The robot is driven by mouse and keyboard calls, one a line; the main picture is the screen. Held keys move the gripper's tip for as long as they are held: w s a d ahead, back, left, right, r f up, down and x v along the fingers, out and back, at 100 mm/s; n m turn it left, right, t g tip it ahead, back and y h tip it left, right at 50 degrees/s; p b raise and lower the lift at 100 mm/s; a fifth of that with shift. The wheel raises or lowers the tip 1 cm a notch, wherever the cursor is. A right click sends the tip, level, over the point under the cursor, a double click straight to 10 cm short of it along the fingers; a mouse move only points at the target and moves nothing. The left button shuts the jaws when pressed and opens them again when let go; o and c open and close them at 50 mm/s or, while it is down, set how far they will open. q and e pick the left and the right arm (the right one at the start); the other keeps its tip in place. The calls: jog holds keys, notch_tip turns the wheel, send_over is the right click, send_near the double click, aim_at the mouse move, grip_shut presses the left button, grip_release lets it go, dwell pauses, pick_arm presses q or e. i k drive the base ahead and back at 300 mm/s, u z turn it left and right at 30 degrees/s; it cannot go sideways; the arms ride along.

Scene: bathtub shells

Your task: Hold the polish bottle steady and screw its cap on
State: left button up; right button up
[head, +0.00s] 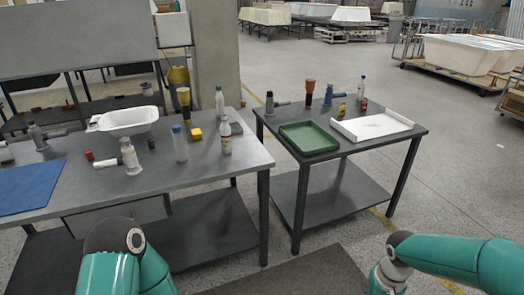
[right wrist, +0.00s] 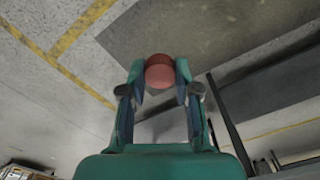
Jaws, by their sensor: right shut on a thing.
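My right gripper (right wrist: 160,80) is shut on a round red cap (right wrist: 160,72) in the right wrist view. It holds the cap between its fingertips above the floor, away from the tables. My left gripper is outside the views; only part of my left arm shows at the lower left of the head view. A white bottle with a label (head: 225,137) stands upright near the right end of the long grey table (head: 215,160). It looks like the polish bottle, but its neck is too small to read. No gripper is near it.
A blue mat (head: 30,186) lies left. The right table bears a green tray (head: 309,139) and a white tray (head: 372,127).

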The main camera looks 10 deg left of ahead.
aim_at(225, 135)
jog(key=i, duration=1.3)
jog(key=u, duration=0.05)
